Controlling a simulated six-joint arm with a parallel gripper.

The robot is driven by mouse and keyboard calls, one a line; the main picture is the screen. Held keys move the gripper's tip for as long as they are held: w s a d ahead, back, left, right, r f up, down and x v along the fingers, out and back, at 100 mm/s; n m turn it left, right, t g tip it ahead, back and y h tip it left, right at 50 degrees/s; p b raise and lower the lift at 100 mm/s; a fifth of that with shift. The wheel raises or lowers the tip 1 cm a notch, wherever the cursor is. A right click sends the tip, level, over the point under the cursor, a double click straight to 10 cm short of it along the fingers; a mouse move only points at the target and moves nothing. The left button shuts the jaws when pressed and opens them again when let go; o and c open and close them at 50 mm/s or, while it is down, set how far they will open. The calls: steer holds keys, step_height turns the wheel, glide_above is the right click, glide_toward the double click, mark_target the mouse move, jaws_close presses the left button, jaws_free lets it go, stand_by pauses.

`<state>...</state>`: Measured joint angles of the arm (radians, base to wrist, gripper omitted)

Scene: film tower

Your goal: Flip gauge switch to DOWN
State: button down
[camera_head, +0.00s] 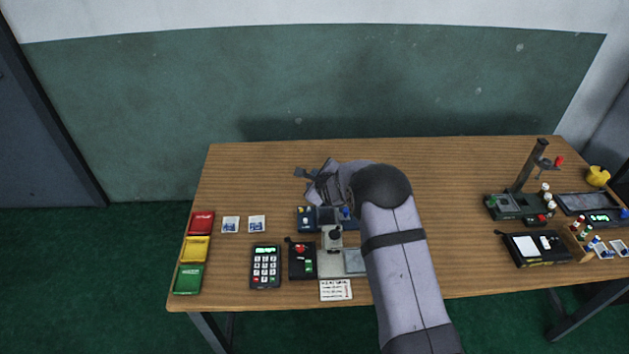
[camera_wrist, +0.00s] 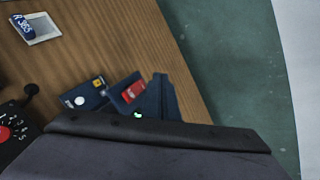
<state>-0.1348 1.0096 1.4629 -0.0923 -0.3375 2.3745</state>
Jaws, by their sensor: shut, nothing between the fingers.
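A small dark blue unit (camera_head: 306,219) stands at the middle of the table, just in front of my gripper in the head view. It has yellow and white parts at its left and a blue knob at its right. In the wrist view the blue unit (camera_wrist: 87,99) shows a yellow patch, a white round part, a red panel and a green light. I cannot make out the gauge switch or its position. My gripper (camera_head: 304,177) is shut and empty, above and behind the unit, pointing left. Its fingertips are not clear in the wrist view, where a dark body fills the bottom.
A keypad (camera_head: 265,267), a black box with a red knob (camera_head: 302,262) and a paper card (camera_head: 336,290) lie in front. A post stand (camera_head: 527,180) and other devices fill the right. The back left table is clear.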

steer(key=shift+s+r+p, duration=0.2)
steer(key=shift+r+p, duration=0.35)
steer(key=shift+r, duration=0.4)
steer(key=shift+s+r+p, duration=0.2)
steer(key=shift+r+p, duration=0.3)
steer(key=shift+r, duration=0.4)
steer(key=shift+s+d+r+n, duration=0.2)
steer(key=shift+s+d+n, duration=0.1)
steer(key=shift+s+n, duration=0.15)
steer(key=s+d+r+n+g, duration=0.1)
steer(key=s+d+n+g, duration=0.2)
steer(key=s+n, duration=0.4)
steer(key=s+d+r+n+g+h, duration=0.1)
steer(key=s+n, duration=0.7)
steer(key=s, duration=1.5)
steer(key=s+d+r+n+g+h, duration=0.1)
steer(key=s+d+r+n+g, duration=0.2)
steer(key=s, duration=1.2)
steer(key=d+n+g, duration=0.2)
steer(key=n+g, duration=0.2)
steer(key=n, duration=0.1)
steer(key=shift+s+d, duration=0.2)
steer(key=shift+d, duration=0.05)
steer(key=shift+f+n, duration=0.1)
steer(key=shift+n, duration=0.15)
